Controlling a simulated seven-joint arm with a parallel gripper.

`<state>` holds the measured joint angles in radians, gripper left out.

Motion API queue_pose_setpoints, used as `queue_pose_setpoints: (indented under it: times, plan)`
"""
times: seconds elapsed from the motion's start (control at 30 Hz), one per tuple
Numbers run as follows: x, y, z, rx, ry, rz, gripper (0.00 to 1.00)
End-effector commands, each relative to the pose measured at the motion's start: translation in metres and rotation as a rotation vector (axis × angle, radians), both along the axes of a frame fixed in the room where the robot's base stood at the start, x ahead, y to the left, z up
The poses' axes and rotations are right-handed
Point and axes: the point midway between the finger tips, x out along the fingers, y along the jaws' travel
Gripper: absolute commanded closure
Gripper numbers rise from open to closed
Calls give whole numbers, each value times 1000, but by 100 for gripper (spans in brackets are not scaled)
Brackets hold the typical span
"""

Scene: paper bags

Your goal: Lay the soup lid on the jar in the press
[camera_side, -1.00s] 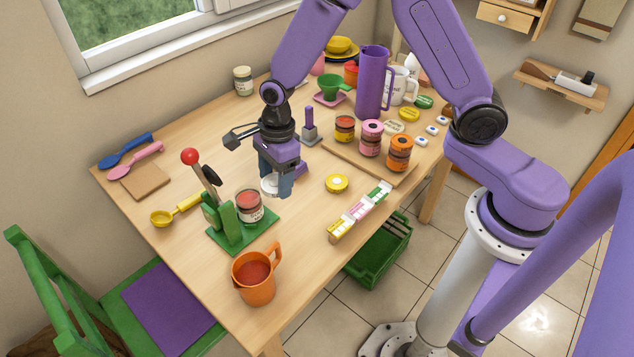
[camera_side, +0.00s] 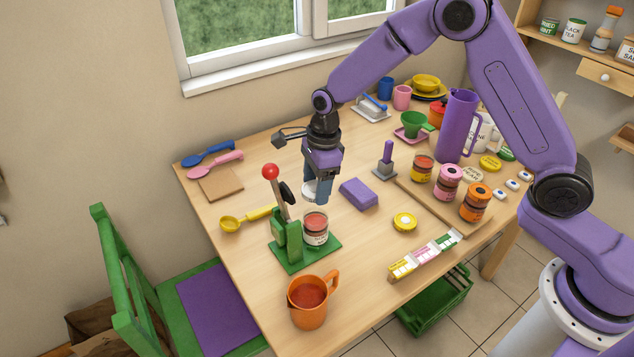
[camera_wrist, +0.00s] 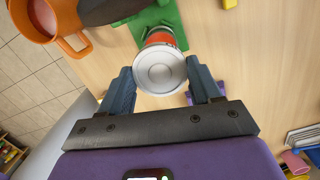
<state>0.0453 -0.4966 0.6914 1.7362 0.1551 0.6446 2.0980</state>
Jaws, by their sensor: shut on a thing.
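My gripper (camera_side: 318,192) is shut on a white round lid (camera_side: 309,191) and holds it by its rim. The wrist view shows the lid (camera_wrist: 160,70) between my two fingertips (camera_wrist: 161,84). A glass jar with red contents and a pale label (camera_side: 315,233) stands upright in the green press (camera_side: 290,240). In the side view the lid is above the jar and apart from it. In the wrist view the lid covers part of the jar (camera_wrist: 159,36). The press has a lever with a red knob (camera_side: 270,171), raised beside the jar.
An orange mug of red liquid (camera_side: 307,303) stands in front of the press. A yellow scoop (camera_side: 235,223) lies left. Several filled jars stand on a board (camera_side: 425,192) at the right.

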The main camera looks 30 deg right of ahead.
Motion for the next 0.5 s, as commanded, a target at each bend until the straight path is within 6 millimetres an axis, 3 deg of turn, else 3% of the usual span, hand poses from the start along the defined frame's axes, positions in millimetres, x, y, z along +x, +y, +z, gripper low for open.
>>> queue_pose_setpoints:
  times: [0.5]
  plan:
    - [0,0,-46,-1,2,0,65]
